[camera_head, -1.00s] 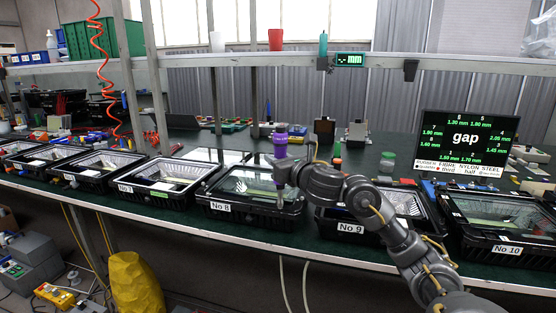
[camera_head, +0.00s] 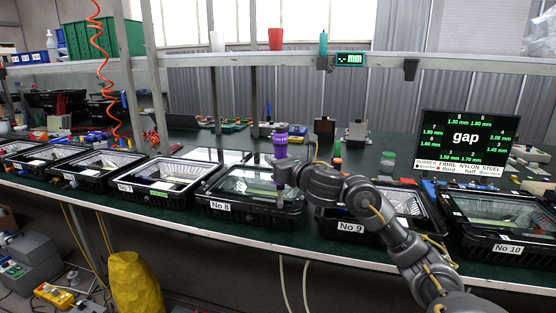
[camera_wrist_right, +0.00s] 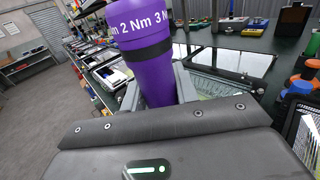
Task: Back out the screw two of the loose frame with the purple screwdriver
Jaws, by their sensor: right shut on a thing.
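The purple screwdriver (camera_head: 280,146) is upright in my right gripper (camera_head: 281,172), over the front right part of the housing labelled No 8 (camera_head: 222,207). Its shaft points down at the frame of that housing; I cannot tell whether the tip touches a screw. In the right wrist view the purple handle (camera_wrist_right: 148,65), with torque marks on it, stands between the fingers of the shut gripper (camera_wrist_right: 165,100). The screw itself is too small or hidden to make out. My left gripper is not in view.
Housing No 9 (camera_head: 351,227) stands to the right, partly behind my right arm, and No 10 (camera_head: 507,249) beyond it. Housing No 7 (camera_head: 125,188) is to the left. A gap display (camera_head: 466,139) stands at the back right. A shelf rail (camera_head: 450,64) runs above the bench.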

